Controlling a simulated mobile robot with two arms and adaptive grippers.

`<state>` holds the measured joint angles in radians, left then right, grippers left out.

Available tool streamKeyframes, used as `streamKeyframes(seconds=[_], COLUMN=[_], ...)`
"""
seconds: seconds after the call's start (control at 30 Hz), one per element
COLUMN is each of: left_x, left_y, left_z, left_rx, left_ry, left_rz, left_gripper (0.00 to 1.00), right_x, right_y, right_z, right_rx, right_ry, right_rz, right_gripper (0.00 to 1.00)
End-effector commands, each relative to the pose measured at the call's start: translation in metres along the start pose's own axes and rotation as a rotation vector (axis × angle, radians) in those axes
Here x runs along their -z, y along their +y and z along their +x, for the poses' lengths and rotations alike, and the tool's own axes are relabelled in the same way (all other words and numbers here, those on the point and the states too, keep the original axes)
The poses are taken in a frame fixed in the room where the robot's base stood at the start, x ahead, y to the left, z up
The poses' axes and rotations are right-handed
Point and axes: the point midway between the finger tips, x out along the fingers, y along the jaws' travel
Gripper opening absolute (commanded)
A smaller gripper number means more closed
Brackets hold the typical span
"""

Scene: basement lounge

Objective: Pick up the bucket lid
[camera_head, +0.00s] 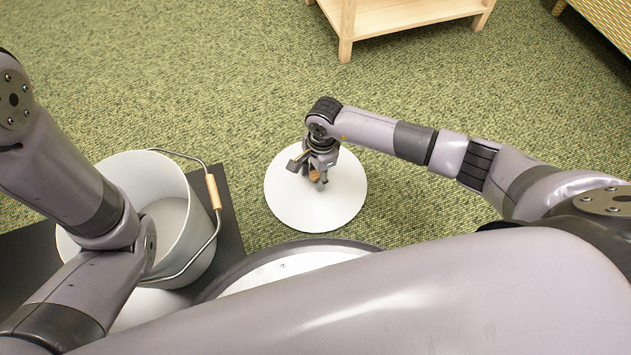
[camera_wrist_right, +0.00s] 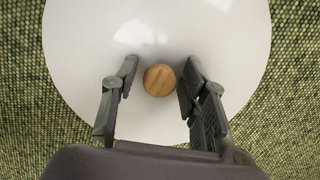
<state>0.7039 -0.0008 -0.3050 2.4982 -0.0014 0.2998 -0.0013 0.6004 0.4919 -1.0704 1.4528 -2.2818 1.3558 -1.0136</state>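The bucket lid (camera_head: 290,205) is a round white disc lying flat on the green carpet, with a small round wooden knob at its middle. In the right wrist view the lid (camera_wrist_right: 80,45) fills most of the picture, and its knob (camera_wrist_right: 159,80) sits between the two fingers. My right gripper (camera_head: 316,180) is over the middle of the lid. In the wrist view the right gripper (camera_wrist_right: 157,88) is open, with a gap on each side of the knob, the right finger being nearer. My left gripper is not in view; only the left arm shows.
A white bucket (camera_head: 185,180) with a wooden-grip wire handle stands on a dark mat (camera_head: 228,215) at the left, partly behind my left arm. A wooden table (camera_head: 400,14) stands at the back. Green carpet (camera_head: 200,75) is clear around the lid.

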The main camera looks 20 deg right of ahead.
Motion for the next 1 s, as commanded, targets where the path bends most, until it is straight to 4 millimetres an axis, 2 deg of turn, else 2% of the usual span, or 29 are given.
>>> streamKeyframes(seconds=[0.07,0.57,1.0], left_x=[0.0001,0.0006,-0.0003], left_y=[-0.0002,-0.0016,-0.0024], left_z=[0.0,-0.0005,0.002], left_rx=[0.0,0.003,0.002], left_ry=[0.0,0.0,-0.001], left_rz=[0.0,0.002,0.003], left_gripper=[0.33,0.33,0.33], right_x=[0.0001,0.0003,-0.0002], right_y=[0.0,-0.0001,-0.0005], right_z=[0.0,0.0,-0.0046], right_rx=[0.0,0.0,0.001], right_ry=[0.0,0.0,0.0], right_rz=[0.0,0.0,0.0], right_gripper=[0.33,0.0,0.0])
